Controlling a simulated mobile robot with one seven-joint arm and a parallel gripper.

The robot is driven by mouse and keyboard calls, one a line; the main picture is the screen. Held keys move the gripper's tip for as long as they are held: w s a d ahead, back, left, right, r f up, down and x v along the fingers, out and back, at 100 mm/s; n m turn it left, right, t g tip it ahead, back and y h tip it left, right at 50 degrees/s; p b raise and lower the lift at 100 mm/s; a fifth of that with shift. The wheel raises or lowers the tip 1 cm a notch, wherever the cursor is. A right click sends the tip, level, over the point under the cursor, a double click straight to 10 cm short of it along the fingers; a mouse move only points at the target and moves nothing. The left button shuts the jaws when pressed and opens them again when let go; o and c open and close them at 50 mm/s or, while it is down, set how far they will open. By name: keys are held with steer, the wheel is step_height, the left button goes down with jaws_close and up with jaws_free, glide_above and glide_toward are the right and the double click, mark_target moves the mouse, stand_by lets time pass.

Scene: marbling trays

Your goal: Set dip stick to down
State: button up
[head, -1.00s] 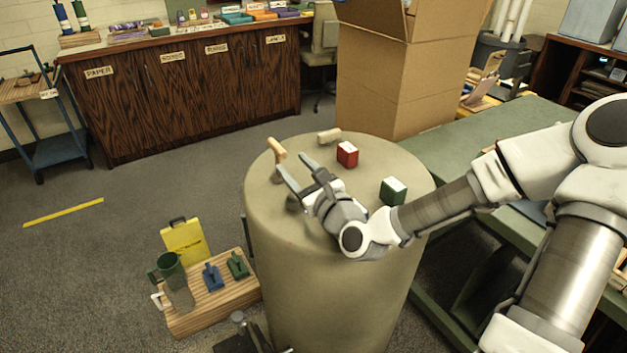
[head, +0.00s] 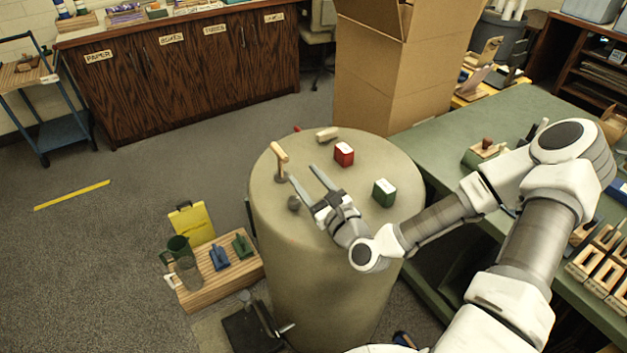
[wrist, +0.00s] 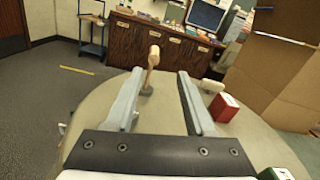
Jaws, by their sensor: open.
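A short stick with a pale wooden top (head: 279,153) stands on a round grey base (head: 281,178) on the drum top, at the left back; I take it for the dip stick. It looks raised, leaning slightly. In the wrist view the stick (wrist: 152,60) shows beyond and between my fingertips, nearer the left one. My gripper (head: 303,172) is open and empty over the drum, with its fingers toward the back left. The stick stands apart from the fingers, just beyond the left tip.
A tall cardboard box (head: 390,80) stands behind; a green bench (head: 470,130) is at right.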

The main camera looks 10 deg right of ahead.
steer(key=s+p, duration=0.1)
steer(key=p, duration=0.1)
steer(key=shift+s+a+r+p, duration=0.1)
steer(key=shift+s+a+p, duration=0.1)
steer(key=shift+p, duration=0.1)
steer(key=shift+s+d+f, duration=0.15)
steer(key=shift+s+d, duration=0.05)
steer(key=shift+s, duration=0.2)
steer(key=shift+s+d+f, duration=0.15)
steer(key=shift+s+d, duration=0.05)
steer(key=shift+s, duration=0.2)
steer(key=shift+s+d, duration=0.2)
steer(key=shift+s, duration=0.35)
